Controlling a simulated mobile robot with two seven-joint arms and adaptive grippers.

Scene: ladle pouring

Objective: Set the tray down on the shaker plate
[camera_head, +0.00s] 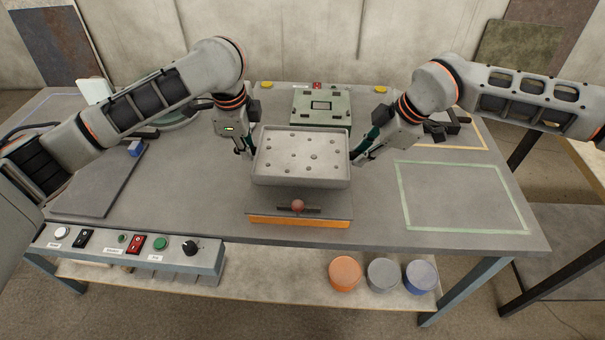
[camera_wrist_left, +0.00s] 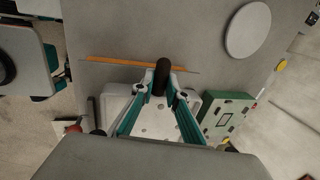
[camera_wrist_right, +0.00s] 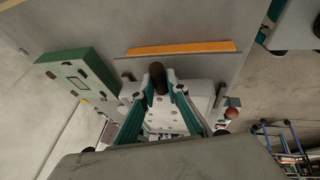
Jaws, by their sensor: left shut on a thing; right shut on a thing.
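The pale tray (camera_head: 300,180) is level, with several small round spots on its floor. My left gripper (camera_head: 244,147) is shut at its left side and my right gripper (camera_head: 358,155) at its right. A dark handle shows between the fingertips in the left wrist view (camera_wrist_left: 162,75) and the right wrist view (camera_wrist_right: 157,75). The tray appears raised above a grey plate with an orange front edge (camera_head: 298,221), mostly hidden beneath it. A green unit with a square frame (camera_head: 320,95) stands behind the tray. I cannot tell which of these is the shaker plate.
A red ball knob on a dark bar (camera_head: 298,205) sits in front of the tray. A control panel (camera_head: 128,249) runs along the front left edge. A dark mat (camera_head: 95,190) lies left. The green-taped area (camera_head: 462,197) at the right is clear.

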